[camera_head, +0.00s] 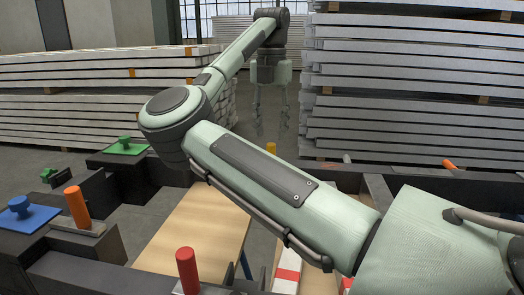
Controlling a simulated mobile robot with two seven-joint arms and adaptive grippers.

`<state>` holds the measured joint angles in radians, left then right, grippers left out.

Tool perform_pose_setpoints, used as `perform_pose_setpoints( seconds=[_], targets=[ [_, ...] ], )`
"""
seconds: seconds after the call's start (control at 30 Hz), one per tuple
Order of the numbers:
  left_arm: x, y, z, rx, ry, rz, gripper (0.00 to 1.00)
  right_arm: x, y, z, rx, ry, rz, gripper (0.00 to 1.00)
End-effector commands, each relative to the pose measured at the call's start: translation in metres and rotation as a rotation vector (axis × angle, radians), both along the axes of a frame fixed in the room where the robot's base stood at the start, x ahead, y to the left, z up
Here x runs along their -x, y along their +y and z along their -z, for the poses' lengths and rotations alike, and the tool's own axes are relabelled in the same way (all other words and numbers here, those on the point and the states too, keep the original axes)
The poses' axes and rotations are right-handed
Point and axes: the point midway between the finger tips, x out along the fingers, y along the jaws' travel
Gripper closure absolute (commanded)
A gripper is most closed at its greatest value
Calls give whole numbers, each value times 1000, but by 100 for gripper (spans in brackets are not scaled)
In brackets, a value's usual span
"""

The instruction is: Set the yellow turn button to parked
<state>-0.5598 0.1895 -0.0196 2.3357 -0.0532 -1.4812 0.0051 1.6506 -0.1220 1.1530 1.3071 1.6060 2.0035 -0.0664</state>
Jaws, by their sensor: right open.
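A small yellow piece (271,148) shows just above the upper edge of my right forearm, near the middle of the view. It may be the yellow turn button; the arm hides most of it, so its shape and setting cannot be told. My right gripper (271,128) hangs pointing down above and beyond the yellow piece, its two fingers apart with nothing between them. It appears clear of the yellow piece, though the depth gap is hard to judge. My left gripper is not in view.
A dark frame carries a blue knob (19,212), a green knob (125,147), an orange cylinder (77,206) and a red cylinder (187,270). An orange piece (449,164) is at right. A wooden board (190,235) lies inside. Stacked panels (410,90) stand behind.

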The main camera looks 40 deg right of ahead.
Motion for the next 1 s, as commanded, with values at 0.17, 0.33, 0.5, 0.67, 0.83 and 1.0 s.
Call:
perform_pose_setpoints(
  seconds=[0.17,0.33,0.5,0.67,0.83,1.0],
  targets=[
    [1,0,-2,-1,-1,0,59,1,1,28,-1,4,0,59],
    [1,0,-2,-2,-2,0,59,1,1,54,-1,4,0,59],
    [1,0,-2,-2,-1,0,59,0,0,70,0,1,0,59],
    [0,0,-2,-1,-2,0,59,0,0,73,-1,0,0,59],
    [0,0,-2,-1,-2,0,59,0,0,73,0,0,0,60],
    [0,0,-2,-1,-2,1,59,0,0,73,0,0,0,81]
  ],
)
